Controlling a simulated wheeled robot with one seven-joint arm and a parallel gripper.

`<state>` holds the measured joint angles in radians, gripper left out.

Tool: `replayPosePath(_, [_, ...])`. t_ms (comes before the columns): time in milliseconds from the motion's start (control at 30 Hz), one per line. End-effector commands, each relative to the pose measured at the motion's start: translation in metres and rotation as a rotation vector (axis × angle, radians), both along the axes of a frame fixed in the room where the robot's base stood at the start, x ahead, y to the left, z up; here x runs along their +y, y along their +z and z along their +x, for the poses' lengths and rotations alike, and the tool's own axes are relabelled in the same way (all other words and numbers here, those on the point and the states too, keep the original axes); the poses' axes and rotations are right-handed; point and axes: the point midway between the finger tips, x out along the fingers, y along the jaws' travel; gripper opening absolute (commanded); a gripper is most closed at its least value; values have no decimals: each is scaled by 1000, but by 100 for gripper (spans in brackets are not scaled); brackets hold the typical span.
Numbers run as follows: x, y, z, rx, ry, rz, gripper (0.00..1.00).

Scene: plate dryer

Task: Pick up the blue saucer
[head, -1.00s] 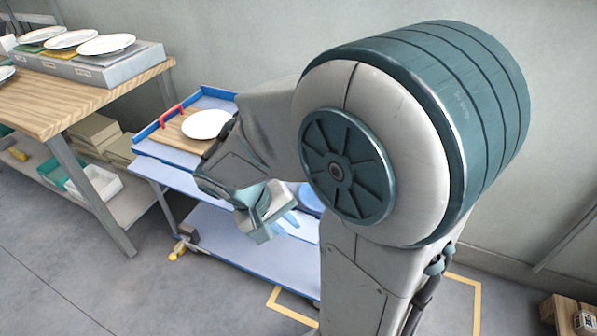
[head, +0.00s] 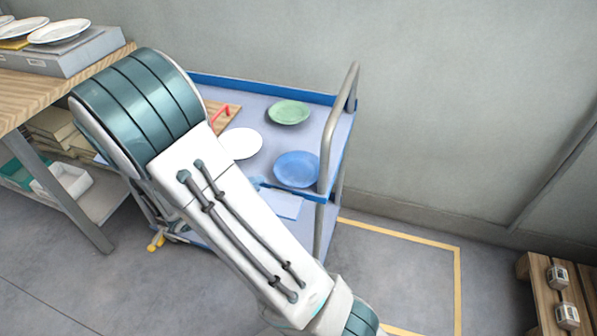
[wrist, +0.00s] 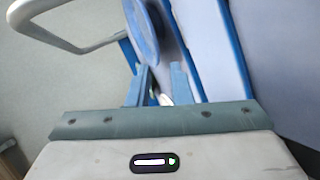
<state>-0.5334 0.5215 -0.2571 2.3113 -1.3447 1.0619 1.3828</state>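The blue saucer (head: 297,169) lies flat at the front right corner of the cart's top shelf (head: 313,128), beside the grey push handle. In the wrist view the saucer (wrist: 142,32) shows edge-on at the top, beyond the fingers. My gripper (wrist: 162,85) has its two blue-grey fingers apart, with no saucer between them. A small pale thing shows in the gap, too small to name. In the head view my arm hides most of the gripper, which is left of the saucer and apart from it.
A green saucer (head: 289,112) lies behind the blue one, and a white plate (head: 241,143) lies to its left. A wooden board (head: 223,116) with a red handle is further left. The cart's grey handle (head: 337,125) rises close on the right. A workbench (head: 62,82) stands at far left.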

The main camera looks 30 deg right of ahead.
Motion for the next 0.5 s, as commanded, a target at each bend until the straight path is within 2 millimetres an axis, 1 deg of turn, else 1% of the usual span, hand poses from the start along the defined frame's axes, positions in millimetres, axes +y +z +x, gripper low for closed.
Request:
replayPosePath(33, [-7, -3, 2, 1, -3, -2, 19])
replayPosePath(100, [-14, -6, 4, 2, -2, -1, 19])
replayPosePath(267, [-23, -10, 6, 1, -2, 0, 19])
replayPosePath(500, [-54, -21, 14, 2, -3, -1, 19])
